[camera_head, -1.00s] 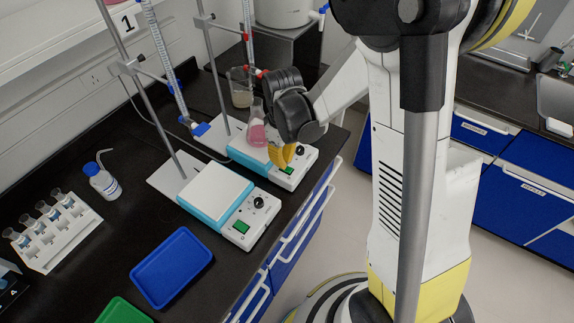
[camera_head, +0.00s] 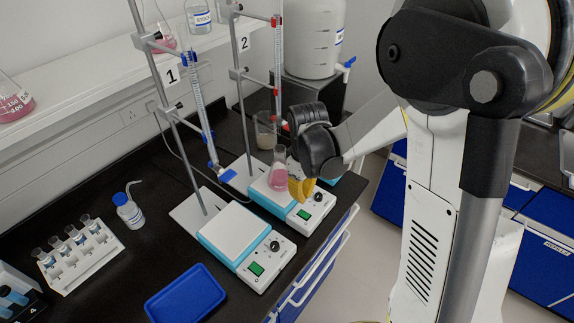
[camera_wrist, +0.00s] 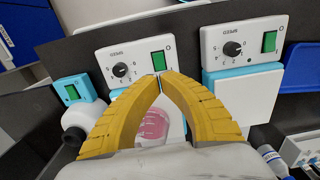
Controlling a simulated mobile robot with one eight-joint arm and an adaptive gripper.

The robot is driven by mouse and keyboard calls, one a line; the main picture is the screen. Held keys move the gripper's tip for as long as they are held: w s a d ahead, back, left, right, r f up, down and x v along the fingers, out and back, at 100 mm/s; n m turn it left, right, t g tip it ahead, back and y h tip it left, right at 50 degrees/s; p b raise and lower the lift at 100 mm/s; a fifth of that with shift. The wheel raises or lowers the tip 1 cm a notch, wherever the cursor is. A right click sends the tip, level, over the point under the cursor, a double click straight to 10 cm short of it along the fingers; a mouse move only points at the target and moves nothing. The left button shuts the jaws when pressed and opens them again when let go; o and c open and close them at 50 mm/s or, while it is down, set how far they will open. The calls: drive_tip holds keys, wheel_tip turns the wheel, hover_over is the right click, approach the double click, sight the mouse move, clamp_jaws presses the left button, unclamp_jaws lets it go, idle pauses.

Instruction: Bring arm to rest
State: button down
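My gripper (camera_head: 302,188) has yellow fingers. It hangs beside and to the right of a flask with pink liquid (camera_head: 278,178), near the front panel of the second white and blue stirrer (camera_head: 310,210). In the wrist view, the fingertips (camera_wrist: 160,78) come together with nothing seen held between them. The pink flask (camera_wrist: 153,125) shows through the gap between the fingers, apart from their tips. It stands upright on the stirrer plate. My arm bends back to the right in the head view, hiding part of the bench.
Two stands with burettes (camera_head: 203,110) rise behind the stirrers. A beaker (camera_head: 265,130) stands close behind the flask. The first stirrer (camera_head: 232,232), a blue tray (camera_head: 185,293), a vial rack (camera_head: 80,255) and a wash bottle (camera_head: 128,212) are to the left. Open floor lies right of the bench.

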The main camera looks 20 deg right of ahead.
drive_tip(key=s+r+m+t+b, duration=0.6)
drive_tip(key=s+r+m+t, duration=0.1)
drive_tip(key=s+r, duration=0.4)
drive_tip(key=shift+s, duration=0.85)
idle(0.4)
